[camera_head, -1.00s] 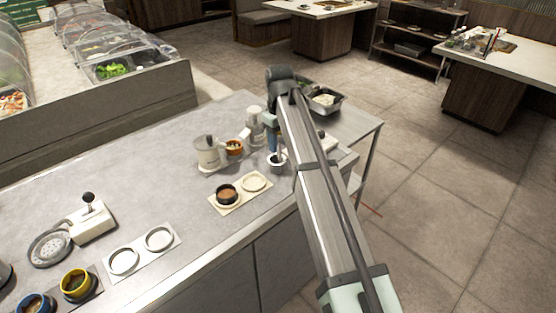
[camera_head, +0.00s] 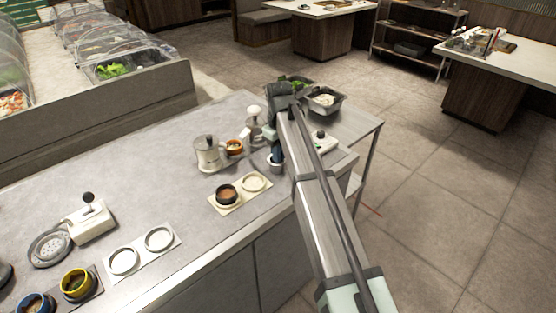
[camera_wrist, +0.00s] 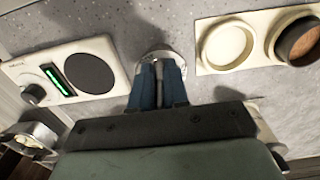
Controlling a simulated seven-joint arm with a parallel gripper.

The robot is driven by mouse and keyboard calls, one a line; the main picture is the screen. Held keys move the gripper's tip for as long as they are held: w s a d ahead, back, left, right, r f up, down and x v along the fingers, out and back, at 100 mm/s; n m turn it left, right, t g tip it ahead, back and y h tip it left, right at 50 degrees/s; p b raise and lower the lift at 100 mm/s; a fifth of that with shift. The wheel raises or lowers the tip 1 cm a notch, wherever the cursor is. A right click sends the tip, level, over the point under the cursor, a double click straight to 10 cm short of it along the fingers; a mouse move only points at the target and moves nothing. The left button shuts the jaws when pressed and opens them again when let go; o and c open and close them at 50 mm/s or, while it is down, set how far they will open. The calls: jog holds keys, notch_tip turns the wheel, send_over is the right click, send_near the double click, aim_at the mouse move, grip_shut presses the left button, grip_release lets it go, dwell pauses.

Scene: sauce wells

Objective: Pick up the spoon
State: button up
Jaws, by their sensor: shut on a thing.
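A small metal cup (camera_head: 275,169) stands on the counter at the right end. It also shows in the wrist view (camera_wrist: 172,52), beyond my fingers. The spoon's thin grey handle (camera_wrist: 159,72) shows between my two blue fingertips; its lower end appears to be in the cup and is hidden. My gripper (camera_wrist: 158,80) points down at the cup and is shut on the spoon. In the head view the gripper (camera_head: 277,154) is just above the cup, and the spoon cannot be made out there.
A cream two-well holder (camera_head: 241,204) with a brown-filled bowl (camera_head: 228,194) stands left of the cup. A white device with a green display (camera_wrist: 58,80) stands on the other side. Pale canisters (camera_head: 207,154) stand behind.

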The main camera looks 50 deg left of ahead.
grip_shut()
notch_tip(320, 180, up, 10)
dwell(0.6)
jog(key=shift+o, duration=0.4)
grip_release()
grip_shut()
